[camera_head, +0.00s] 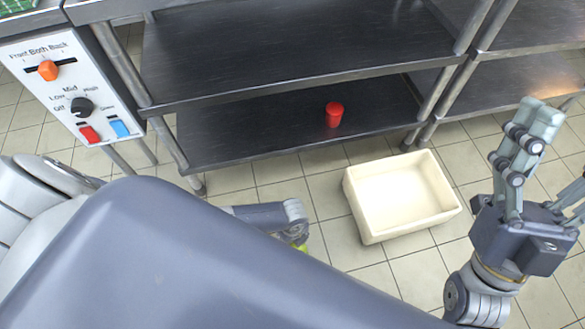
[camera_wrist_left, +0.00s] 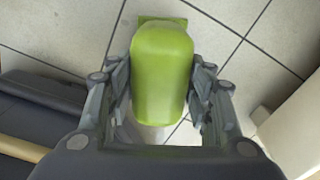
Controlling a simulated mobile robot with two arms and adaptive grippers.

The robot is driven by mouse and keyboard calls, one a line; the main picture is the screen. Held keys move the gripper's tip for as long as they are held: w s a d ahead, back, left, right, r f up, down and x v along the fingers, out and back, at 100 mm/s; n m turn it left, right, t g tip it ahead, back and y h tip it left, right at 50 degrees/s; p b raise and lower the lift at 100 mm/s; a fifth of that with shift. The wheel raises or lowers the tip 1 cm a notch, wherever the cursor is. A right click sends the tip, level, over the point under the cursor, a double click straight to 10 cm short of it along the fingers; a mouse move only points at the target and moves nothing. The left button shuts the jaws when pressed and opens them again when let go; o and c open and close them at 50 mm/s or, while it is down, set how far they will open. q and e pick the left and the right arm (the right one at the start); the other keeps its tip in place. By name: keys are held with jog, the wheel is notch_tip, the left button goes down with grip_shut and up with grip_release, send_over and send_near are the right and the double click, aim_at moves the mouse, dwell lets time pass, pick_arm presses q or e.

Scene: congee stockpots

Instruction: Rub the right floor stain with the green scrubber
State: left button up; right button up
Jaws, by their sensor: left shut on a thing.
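The green scrubber (camera_wrist_left: 162,72) fills the middle of the left wrist view, between the two fingers of my left gripper (camera_wrist_left: 160,90). The fingers are shut on its sides. In the head view only a small yellow-green part of the scrubber (camera_head: 300,246) shows below my left gripper (camera_head: 292,222), low over the floor tiles; my own body hides the rest. My right gripper (camera_head: 555,150) is at the right edge, raised, with its fingers spread and nothing between them; one finger is cut off by the frame. I cannot make out a floor stain clearly in either view.
A cream open bin (camera_head: 365,222) stands on the floor right of my left gripper. Behind it is a dark metal shelf unit (camera_head: 250,135) with a red canister (camera_head: 334,114) on its lower shelf. A control panel (camera_head: 70,90) is at the upper left. Tiles before the bin are bare.

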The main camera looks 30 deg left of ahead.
pick_arm(q)
jog(key=shift+r+p, duration=0.6)
jog(key=shift+r, duration=0.2)
jog(key=shift+r+p, duration=0.25)
jog(key=shift+p, duration=0.3)
jog(key=shift+r+p, duration=0.45)
jog(key=shift+p, duration=0.05)
jog(key=shift+r+p, duration=0.3)
jog(key=shift+p, duration=0.05)
jog(key=shift+r, duration=0.1)
pick_arm(e)
jog(key=w+f+g+h, duration=0.2)
jog(key=w+f+g, duration=0.3)
jog(key=f, duration=0.3)
jog(key=w+f+g+h, duration=0.2)
jog(key=w+f+g, duration=0.3)
jog(key=f, duration=0.3)
jog(key=shift+w+g, duration=0.2)
jog(key=shift+g, duration=0.3)
jog(key=shift+a+f, duration=0.1)
